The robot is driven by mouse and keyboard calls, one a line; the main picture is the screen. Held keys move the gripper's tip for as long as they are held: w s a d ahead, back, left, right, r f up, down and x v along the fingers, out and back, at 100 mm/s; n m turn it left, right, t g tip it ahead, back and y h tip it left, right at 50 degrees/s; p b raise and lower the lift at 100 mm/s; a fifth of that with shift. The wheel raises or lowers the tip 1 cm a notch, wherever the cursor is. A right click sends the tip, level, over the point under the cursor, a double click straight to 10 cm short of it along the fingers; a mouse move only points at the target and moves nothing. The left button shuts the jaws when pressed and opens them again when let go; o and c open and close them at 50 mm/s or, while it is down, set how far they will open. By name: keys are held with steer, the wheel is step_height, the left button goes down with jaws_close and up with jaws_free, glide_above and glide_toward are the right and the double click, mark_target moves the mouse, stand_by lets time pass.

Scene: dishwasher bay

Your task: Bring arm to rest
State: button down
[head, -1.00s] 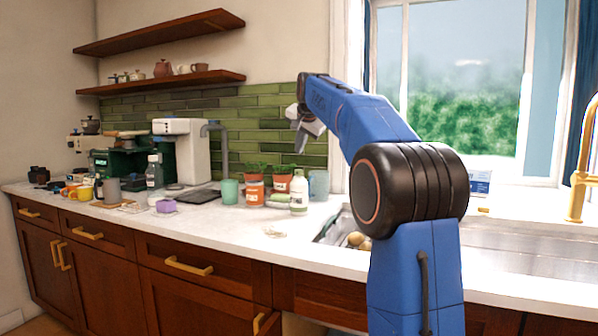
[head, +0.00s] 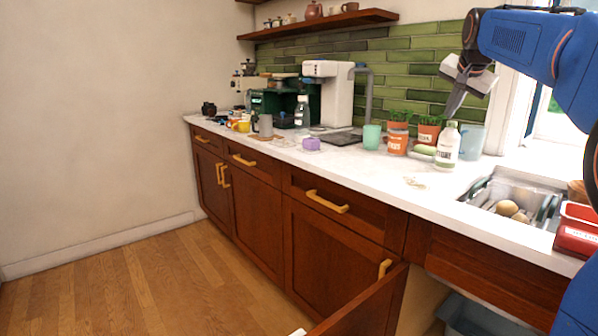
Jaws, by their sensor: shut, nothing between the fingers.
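My blue arm (head: 535,45) rises along the right side of the head view and bends left at the top. My gripper (head: 456,100) hangs from its end, pointing down, in front of the green tiles and above the counter. Its fingers are together with nothing between them. It is above and apart from the white bottle (head: 447,147) and the potted plants.
The white counter (head: 400,185) holds cups, a white coffee machine (head: 327,95) and plant pots (head: 398,138). The sink (head: 512,196) holds potatoes (head: 507,208). A cabinet door (head: 365,305) stands open below. The wooden floor (head: 150,280) at left is clear.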

steer(key=s+a+f+n+g, duration=0.1)
steer(key=s+a+f+n, duration=0.1)
steer(key=s+a+f, duration=0.35)
steer(key=s+a+f+n+y, duration=0.1)
steer(key=s+a+f+n, duration=0.1)
steer(key=s+f, duration=0.6)
steer(key=s+a+f+n+g, duration=0.1)
steer(key=s+a+f+n, duration=0.2)
steer(key=s, duration=0.7)
steer(key=s+a+f+n, duration=0.1)
steer(key=s+a+f, duration=0.1)
steer(key=s+f, duration=0.8)
steer(key=s+a+f+n+g+y, duration=0.1)
steer(key=s+a+f+n, duration=0.1)
steer(key=s+f, duration=0.8)
steer(key=shift+s+a+f, duration=0.2)
steer(key=shift+a+f, duration=0.15)
steer(key=shift+a, duration=0.5)
